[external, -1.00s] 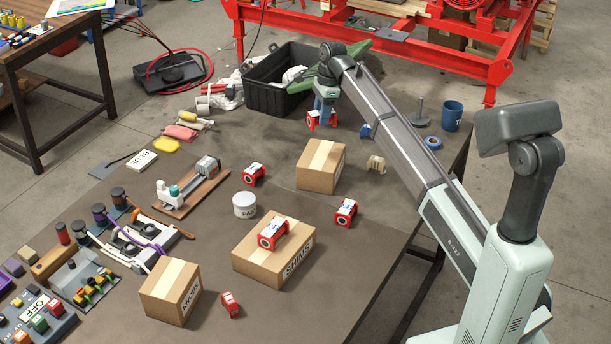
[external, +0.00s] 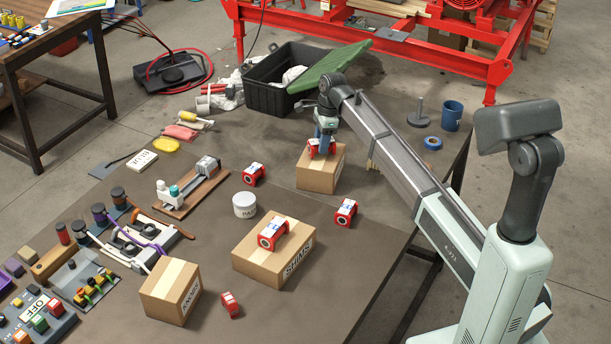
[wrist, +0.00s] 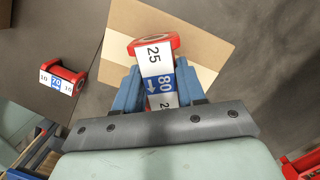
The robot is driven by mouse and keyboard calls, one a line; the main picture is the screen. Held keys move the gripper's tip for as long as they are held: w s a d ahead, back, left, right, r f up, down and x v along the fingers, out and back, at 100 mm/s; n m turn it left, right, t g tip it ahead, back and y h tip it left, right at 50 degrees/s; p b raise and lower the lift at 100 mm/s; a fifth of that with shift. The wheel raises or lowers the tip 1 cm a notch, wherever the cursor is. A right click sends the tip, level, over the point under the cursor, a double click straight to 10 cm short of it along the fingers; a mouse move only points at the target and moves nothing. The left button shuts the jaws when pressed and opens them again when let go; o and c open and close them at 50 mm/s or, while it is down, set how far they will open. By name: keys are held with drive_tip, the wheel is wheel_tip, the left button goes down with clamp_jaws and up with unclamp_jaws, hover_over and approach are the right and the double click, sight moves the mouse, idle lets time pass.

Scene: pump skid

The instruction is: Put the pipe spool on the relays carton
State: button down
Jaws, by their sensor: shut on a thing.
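My gripper (external: 322,142) is shut on a red-ended pipe spool with a white and blue label (wrist: 158,75), held between its blue fingers. The spool is above the back carton (external: 318,177), overlapping its top in the external view; I cannot tell whether it touches. In the wrist view the taped carton top (wrist: 205,45) spreads beneath the spool. No lettering on this carton is readable, so I cannot confirm it is the relays carton. Another spool sits on the SHIMS carton (external: 262,262). More spools lie on the table, one left of the back carton (external: 253,173).
A third carton (external: 170,292) stands at front left. A white tub (external: 244,205) stands between the cartons. A black crate (external: 275,95) with a tilted green lid (external: 335,65) is behind. Blue tape (external: 432,143) and a blue mug (external: 452,115) stand at back right.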

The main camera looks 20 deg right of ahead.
drive_tip(key=shift+f, duration=0.3)
drive_tip(key=c, duration=0.7)
unclamp_jaws()
drive_tip(key=shift+o, duration=0.2)
wheel_tip(320, 180, up, 12)
drive_tip(key=d, duration=0.1)
drive_tip(key=shift+d+r, duration=0.15)
drive_tip(key=shift+d, duration=0.25)
